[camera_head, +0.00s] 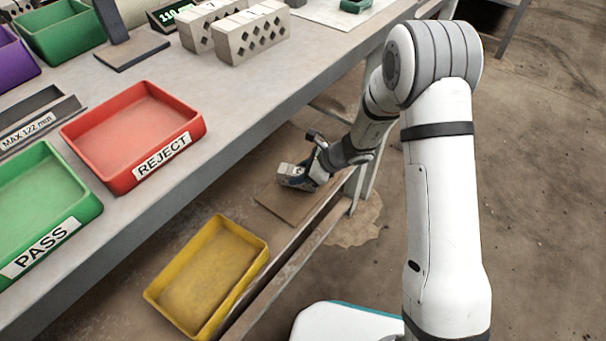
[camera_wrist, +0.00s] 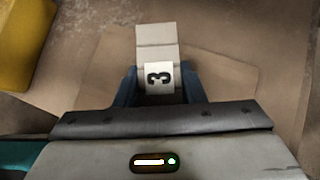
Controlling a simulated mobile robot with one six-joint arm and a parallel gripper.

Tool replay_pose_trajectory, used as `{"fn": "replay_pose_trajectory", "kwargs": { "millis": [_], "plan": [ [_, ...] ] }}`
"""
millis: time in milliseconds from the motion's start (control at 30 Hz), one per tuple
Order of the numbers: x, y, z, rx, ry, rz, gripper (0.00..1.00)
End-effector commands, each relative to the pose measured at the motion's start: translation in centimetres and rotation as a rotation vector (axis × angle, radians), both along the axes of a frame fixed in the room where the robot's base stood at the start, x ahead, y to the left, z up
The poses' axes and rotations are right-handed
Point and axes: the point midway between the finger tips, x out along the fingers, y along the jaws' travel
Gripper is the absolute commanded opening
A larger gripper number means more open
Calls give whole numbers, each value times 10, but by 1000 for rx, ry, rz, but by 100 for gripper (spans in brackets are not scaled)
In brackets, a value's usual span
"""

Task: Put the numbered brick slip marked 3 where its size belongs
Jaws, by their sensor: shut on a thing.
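My gripper (camera_wrist: 159,92) is shut on the pale brick slip (camera_wrist: 157,42), with one blue finger on each side of it. A white label with a black 3 faces the wrist camera, and the slip's far end sticks out past the fingertips. In the head view, my gripper (camera_head: 299,178) is low under the bench, over a brown board on the lower shelf. I cannot tell whether the slip touches the board. On the bench stand a red tray marked REJECT (camera_head: 151,166), a green tray marked PASS (camera_head: 46,251) and a gauge marked MAX 122 mm (camera_head: 35,118).
A yellow tray (camera_head: 237,236) sits on the lower shelf, left of my gripper. Hollow bricks (camera_head: 250,40) stand at the back of the bench beside a small display (camera_head: 172,14). The bench edge overhangs the shelf, and a bench leg (camera_head: 369,180) stands close to my arm.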

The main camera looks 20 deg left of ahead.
Motion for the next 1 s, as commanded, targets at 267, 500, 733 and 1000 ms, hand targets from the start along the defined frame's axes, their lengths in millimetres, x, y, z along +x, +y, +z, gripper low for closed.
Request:
{"fn": "replay_pose_trajectory", "kwargs": {
  "millis": [267, 500, 733, 1000],
  "plan": [
    [0, 0, -6, 1, -1, 1, 1],
    [0, 1, -10, 1, 0, 1, 1],
    [0, 1, -11, 0, -1, 2, 48],
    [-1, 1, -11, 0, -1, 2, 62]
  ]
}}
